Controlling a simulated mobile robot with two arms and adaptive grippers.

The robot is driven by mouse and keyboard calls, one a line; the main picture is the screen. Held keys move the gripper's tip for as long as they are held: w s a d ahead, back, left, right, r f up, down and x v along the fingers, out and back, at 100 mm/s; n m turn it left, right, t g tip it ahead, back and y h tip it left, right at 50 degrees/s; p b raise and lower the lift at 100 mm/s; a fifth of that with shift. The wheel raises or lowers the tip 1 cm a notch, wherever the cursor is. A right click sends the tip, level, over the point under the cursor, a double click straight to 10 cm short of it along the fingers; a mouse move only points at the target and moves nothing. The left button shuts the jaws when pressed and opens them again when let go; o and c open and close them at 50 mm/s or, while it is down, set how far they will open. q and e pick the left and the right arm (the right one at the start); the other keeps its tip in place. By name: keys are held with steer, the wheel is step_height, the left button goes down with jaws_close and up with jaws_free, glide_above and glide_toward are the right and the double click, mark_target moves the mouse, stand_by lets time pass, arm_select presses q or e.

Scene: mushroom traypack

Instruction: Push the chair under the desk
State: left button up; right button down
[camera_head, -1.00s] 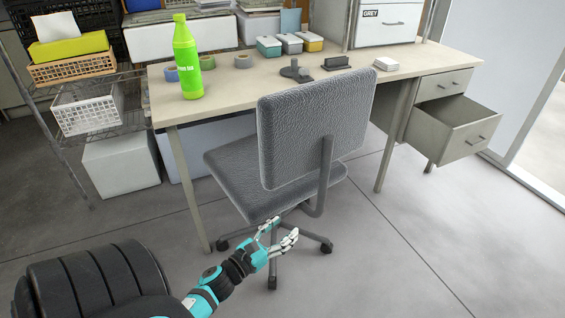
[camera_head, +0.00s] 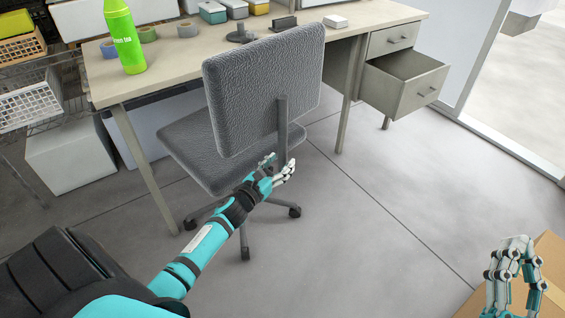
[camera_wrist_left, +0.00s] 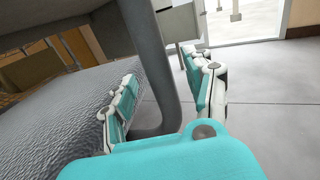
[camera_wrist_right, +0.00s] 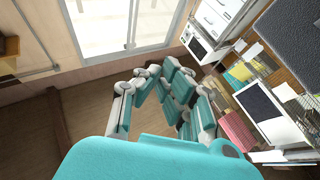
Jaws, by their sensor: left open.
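The grey chair (camera_head: 262,85) stands in front of the desk (camera_head: 165,78), its backrest towards me. Part of its seat reaches the desk's front edge. My left gripper (camera_head: 280,168) is at the base of the backrest, beside the chair's support post. In the left wrist view the open fingers (camera_wrist_left: 165,105) have the grey post (camera_wrist_left: 150,65) between them, and the textured seat (camera_wrist_left: 50,125) lies to the left. I cannot tell whether they touch the post. My right gripper (camera_head: 514,262) is raised at the lower right, away from the chair; its fingers (camera_wrist_right: 160,85) curve inward with nothing visible between them.
A desk drawer (camera_head: 405,85) hangs open to the right of the chair. A green bottle (camera_head: 124,38) and tape rolls stand on the desk. A white box (camera_head: 70,155) is under the shelf at left. A cardboard box (camera_head: 550,262) is at lower right. The floor behind the chair is clear.

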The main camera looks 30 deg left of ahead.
arm_select(q)
steer(key=shift+w, duration=0.95)
jaws_close()
stand_by(0.6)
